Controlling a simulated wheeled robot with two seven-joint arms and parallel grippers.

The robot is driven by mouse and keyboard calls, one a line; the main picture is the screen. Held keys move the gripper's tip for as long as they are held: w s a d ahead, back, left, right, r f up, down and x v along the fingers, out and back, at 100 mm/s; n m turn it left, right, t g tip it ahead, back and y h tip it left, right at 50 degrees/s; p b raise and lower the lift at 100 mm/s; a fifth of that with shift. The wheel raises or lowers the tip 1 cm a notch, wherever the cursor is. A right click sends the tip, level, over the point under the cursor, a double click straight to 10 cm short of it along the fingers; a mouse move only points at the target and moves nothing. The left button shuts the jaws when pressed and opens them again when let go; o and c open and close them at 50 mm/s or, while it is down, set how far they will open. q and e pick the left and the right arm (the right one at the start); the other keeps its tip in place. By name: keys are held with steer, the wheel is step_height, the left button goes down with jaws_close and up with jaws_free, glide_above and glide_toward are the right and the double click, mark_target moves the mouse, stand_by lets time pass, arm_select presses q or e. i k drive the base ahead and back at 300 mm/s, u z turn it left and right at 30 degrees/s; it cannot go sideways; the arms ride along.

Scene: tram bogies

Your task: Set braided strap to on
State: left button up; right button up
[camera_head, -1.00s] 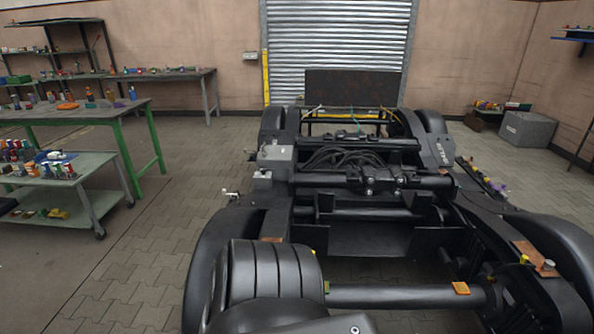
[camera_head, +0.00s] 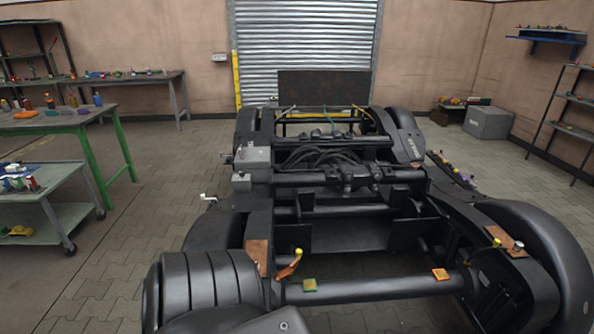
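A black tram bogie (camera_head: 340,237) fills the middle and right of the head view. At its near left, a short copper-coloured strap (camera_head: 290,266) with a yellow cap (camera_head: 298,252) rises at a tilt beside a copper plate (camera_head: 257,256); it may be the braided strap. I cannot tell whether its upper end touches a contact. A second copper plate (camera_head: 505,247) with a yellow knob (camera_head: 497,242) and a silver stud (camera_head: 519,245) sits on the right frame side. Neither of my grippers is in view.
A green tag (camera_head: 310,285) and an orange tag (camera_head: 440,274) sit on the axle. A trolley (camera_head: 55,215) and a green-legged bench (camera_head: 122,150) stand at left. A grey box (camera_head: 488,122) and shelves stand at right. Paved floor is clear left of the bogie.

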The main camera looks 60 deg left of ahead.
mark_target(295, 263)
steer(key=i, duration=0.4)
steer(key=u, duration=2.2)
